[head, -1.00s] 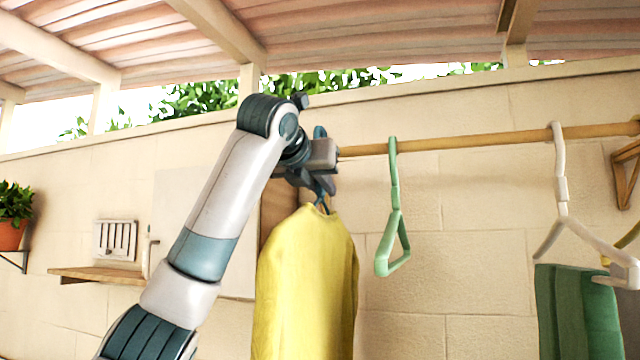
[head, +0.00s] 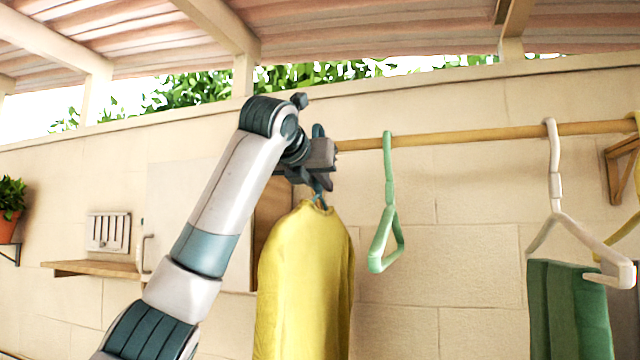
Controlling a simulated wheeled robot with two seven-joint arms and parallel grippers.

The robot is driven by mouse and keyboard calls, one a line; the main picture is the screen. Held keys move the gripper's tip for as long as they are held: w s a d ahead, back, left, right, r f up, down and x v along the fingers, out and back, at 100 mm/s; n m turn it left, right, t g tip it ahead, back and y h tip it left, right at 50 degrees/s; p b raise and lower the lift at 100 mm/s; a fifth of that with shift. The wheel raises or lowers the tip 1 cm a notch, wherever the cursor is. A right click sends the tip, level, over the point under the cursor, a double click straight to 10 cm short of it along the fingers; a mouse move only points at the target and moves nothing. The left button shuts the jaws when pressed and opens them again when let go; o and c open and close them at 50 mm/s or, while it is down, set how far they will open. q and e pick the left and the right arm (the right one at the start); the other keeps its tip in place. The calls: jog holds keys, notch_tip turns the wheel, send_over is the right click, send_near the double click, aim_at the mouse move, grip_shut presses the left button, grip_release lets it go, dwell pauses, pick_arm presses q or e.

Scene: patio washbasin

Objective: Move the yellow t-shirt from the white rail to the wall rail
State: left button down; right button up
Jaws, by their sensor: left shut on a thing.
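The yellow t-shirt (head: 303,285) hangs on a dark blue hanger (head: 318,192) below my left gripper (head: 322,175). My left gripper is shut on this hanger, near the left visible end of the wooden wall rail (head: 460,134). The hanger's hook top shows just above the gripper, at about the height of the rail. My wrist hides the rail there, so I cannot tell whether the hook rests on it. The white rail and my right gripper are not in view.
An empty green hanger (head: 386,225) hangs on the wall rail to the right of the t-shirt. Further right, a white hanger (head: 555,190) holds a green cloth (head: 572,310). A wooden shelf (head: 95,269) and a potted plant (head: 10,212) are at left.

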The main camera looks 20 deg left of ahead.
pick_arm(q)
jog(key=shift+f, duration=0.2)
jog(key=shift+f+b, duration=0.85)
jog(key=shift+f, duration=0.2)
